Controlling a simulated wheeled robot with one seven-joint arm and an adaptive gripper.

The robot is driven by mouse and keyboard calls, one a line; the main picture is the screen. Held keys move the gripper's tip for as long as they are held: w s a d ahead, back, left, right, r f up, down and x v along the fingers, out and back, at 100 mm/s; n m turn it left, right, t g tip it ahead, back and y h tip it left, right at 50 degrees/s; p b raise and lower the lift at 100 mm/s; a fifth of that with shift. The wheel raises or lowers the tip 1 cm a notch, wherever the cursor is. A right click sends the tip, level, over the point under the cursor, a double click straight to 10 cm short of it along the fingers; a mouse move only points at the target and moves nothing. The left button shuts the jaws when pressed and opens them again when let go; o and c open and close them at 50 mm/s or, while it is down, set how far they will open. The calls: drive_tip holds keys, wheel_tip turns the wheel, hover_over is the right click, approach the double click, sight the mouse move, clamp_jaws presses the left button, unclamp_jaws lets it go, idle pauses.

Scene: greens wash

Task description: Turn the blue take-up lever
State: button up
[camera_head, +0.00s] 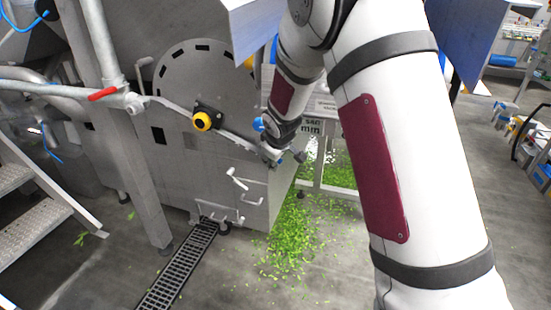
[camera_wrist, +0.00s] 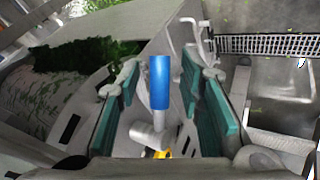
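The blue take-up lever (camera_wrist: 160,82) shows in the wrist view as a blue cylindrical grip on a grey metal stem. It stands in the space between the two teal finger pads of my gripper (camera_wrist: 165,98), with a visible gap to each pad. My gripper is open. In the head view my gripper (camera_head: 279,153) is at the side of the grey machine, partly hidden by my wrist. A small blue part (camera_head: 258,124) beside it there appears to be the lever. The lever's stem and pivot cannot be made out in the head view.
The grey machine (camera_head: 175,120) carries a yellow-black knob (camera_head: 203,121) left of my gripper and a red-handled pipe (camera_head: 103,94). Cut greens (camera_head: 292,235) lie on the floor near a drain grate (camera_head: 180,268). Metal steps (camera_head: 40,215) stand at the left.

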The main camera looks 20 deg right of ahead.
drive_tip(key=v, duration=1.1)
drive_tip(key=shift+s+r, duration=0.25)
drive_tip(key=shift+r, duration=0.05)
drive_tip(key=shift+a, duration=0.1)
